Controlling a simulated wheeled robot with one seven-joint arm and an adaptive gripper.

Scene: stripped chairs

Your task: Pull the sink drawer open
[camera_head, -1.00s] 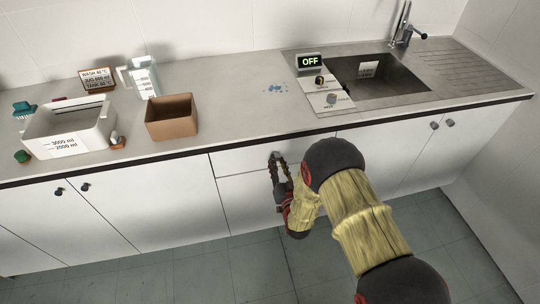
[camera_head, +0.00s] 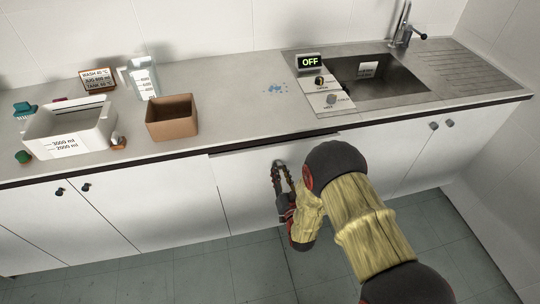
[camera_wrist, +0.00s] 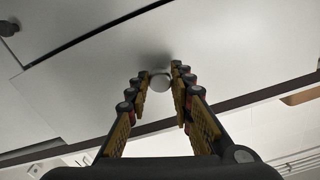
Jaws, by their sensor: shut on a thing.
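The sink drawer (camera_head: 241,170) has a white front below the worktop, left of the sink. Its front stands slightly forward of the cabinet, with a thin dark gap along its top edge. My gripper (camera_head: 280,166) is at the middle of this front, and its fingers are shut on the round drawer knob. In the wrist view, the pale knob (camera_wrist: 160,83) sits between the two fingertips of my gripper (camera_wrist: 161,76). The knob is hidden by the fingers in the head view. The inside of the drawer cannot be seen.
The worktop (camera_head: 235,118) holds a white tub (camera_head: 92,121), a brown box (camera_head: 172,128), a jug (camera_head: 143,80) and a sink (camera_head: 385,84) with an OFF display (camera_head: 310,62). The floor (camera_head: 205,272) in front is clear.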

